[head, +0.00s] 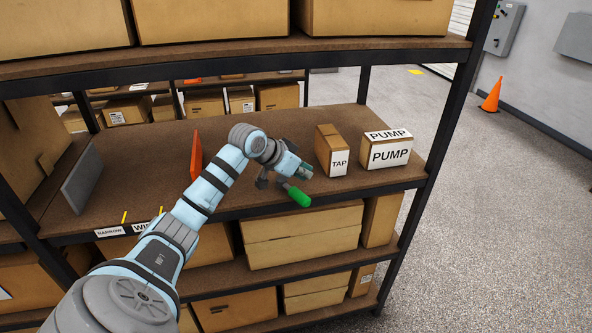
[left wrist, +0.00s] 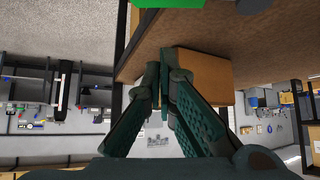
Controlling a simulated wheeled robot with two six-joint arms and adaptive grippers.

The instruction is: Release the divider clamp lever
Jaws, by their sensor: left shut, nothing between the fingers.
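The green handle (head: 299,197) of the clamp lever sticks out past the front edge of the middle shelf. It also shows in the left wrist view as a green patch (left wrist: 170,3) cut off by the top edge. An orange divider (head: 196,155) stands upright on the shelf, left of my left gripper. My left gripper (head: 303,171) is shut and empty, just above and behind the green handle in the head view. Its shut fingers (left wrist: 164,72) show in the left wrist view, apart from the green patch. The lever's base is hidden behind my gripper. My right gripper is not in view.
A TAP box (head: 331,142) and a PUMP box (head: 388,147) stand close to the right of my gripper. A grey panel (head: 82,185) stands at the left. NARROW (head: 109,231) and WIDE labels mark the shelf edge. The upper shelf (head: 230,46) overhangs; the shelf between divider and panel is clear.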

